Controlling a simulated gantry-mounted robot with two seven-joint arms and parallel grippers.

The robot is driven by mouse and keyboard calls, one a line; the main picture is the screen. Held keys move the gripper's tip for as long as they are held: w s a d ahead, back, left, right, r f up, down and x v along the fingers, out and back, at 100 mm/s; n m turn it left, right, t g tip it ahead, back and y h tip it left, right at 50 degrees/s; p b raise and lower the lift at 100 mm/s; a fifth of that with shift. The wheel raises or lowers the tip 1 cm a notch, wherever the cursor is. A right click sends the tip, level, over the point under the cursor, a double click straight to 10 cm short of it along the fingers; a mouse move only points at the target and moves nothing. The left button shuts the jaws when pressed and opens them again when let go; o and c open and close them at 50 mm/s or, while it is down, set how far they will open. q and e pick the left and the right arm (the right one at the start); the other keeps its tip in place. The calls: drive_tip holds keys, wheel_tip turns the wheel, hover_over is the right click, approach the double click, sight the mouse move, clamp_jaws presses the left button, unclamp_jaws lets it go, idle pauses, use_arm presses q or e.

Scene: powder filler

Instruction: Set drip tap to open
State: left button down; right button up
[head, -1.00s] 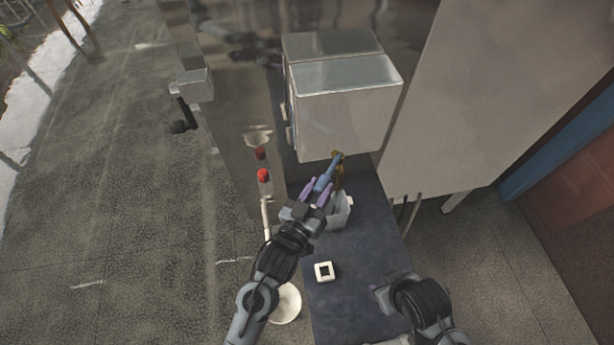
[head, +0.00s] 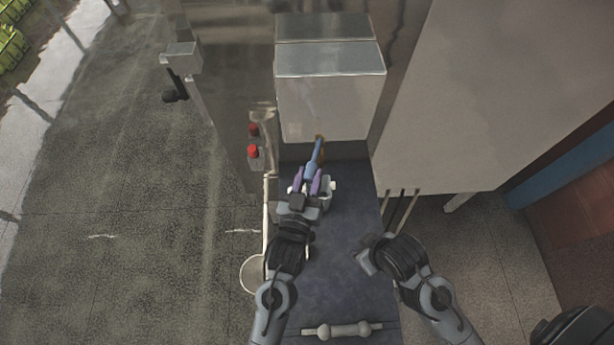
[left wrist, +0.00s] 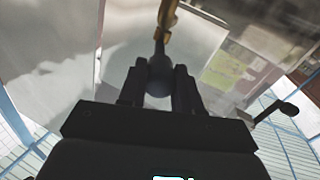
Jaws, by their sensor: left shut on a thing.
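The drip tap shows as a blue handle (head: 314,160) with a brass-coloured part at its top, just below the front of the steel box (head: 330,100). My left gripper (head: 307,184), with purple fingers, is shut on the blue handle. In the left wrist view the gripper (left wrist: 159,85) has the handle's dark rounded end (left wrist: 159,72) between its fingers, with the brass part (left wrist: 166,20) beyond. A pale container (head: 326,196) stands under the tap, partly hidden by the gripper. My right gripper (head: 367,257) hangs over the dark surface, apart from everything; its jaws are unclear.
A dark blue work surface (head: 345,225) is mostly clear. A pale bar with two knobs (head: 343,331) lies at its near end. Red buttons (head: 253,152) are on the left. A round pale disc (head: 254,274) sits low left. A large grey panel (head: 470,100) stands right.

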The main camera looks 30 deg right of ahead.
use_arm(q)
drive_tip(key=shift+f, duration=0.1)
drive_tip(key=c, duration=1.1)
unclamp_jaws()
drive_tip(key=shift+o, duration=0.2)
drive_tip(key=shift+s, duration=0.1)
drive_tip(key=shift+s+a, duration=0.25)
drive_tip(key=shift+a, duration=0.05)
drive_tip(key=b+v, duration=0.2)
drive_tip(key=v, duration=0.8)
